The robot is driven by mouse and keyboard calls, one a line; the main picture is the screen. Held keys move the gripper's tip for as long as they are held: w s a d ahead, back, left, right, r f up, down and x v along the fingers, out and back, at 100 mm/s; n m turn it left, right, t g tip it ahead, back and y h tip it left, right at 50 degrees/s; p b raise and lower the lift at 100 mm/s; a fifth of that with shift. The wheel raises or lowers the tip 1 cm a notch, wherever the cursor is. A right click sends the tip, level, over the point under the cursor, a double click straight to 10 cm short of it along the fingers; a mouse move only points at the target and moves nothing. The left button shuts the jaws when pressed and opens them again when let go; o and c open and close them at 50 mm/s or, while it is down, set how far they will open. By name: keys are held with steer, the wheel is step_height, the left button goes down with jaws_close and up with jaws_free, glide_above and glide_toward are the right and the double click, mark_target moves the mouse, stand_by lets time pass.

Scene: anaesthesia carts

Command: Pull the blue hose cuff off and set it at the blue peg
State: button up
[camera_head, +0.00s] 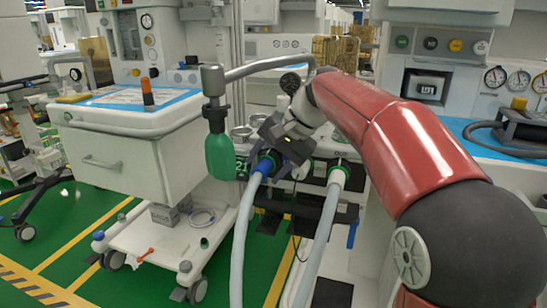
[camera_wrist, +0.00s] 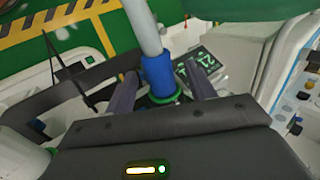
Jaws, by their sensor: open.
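The blue hose cuff (camera_head: 264,165) is on the upper end of a grey hose (camera_head: 245,225), at the front of the machine. In the wrist view the blue cuff (camera_wrist: 158,76) sits against a green ring (camera_wrist: 166,98). My gripper (camera_head: 272,150) is at the cuff in the head view. In the wrist view its two dark fingers are apart, one on each side of the cuff, with visible gaps. A small blue upright piece (camera_head: 352,235) shows at the right end of a black bracket; I cannot tell whether it is the blue peg.
A green bag (camera_head: 219,157) hangs left of my gripper. The black bracket (camera_head: 302,211) runs behind the hoses. A white drawer cart (camera_head: 120,160) stands left.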

mark_target(259, 174)
steer(key=shift+c, duration=0.3)
jaws_close()
steer(key=shift+s+a+b, duration=0.25)
steer(key=shift+s, duration=0.45)
steer(key=shift+s+a+b, duration=0.3)
steer(key=shift+s, duration=0.45)
steer(key=shift+s+a+b, duration=0.25)
steer(key=shift+s, duration=0.45)
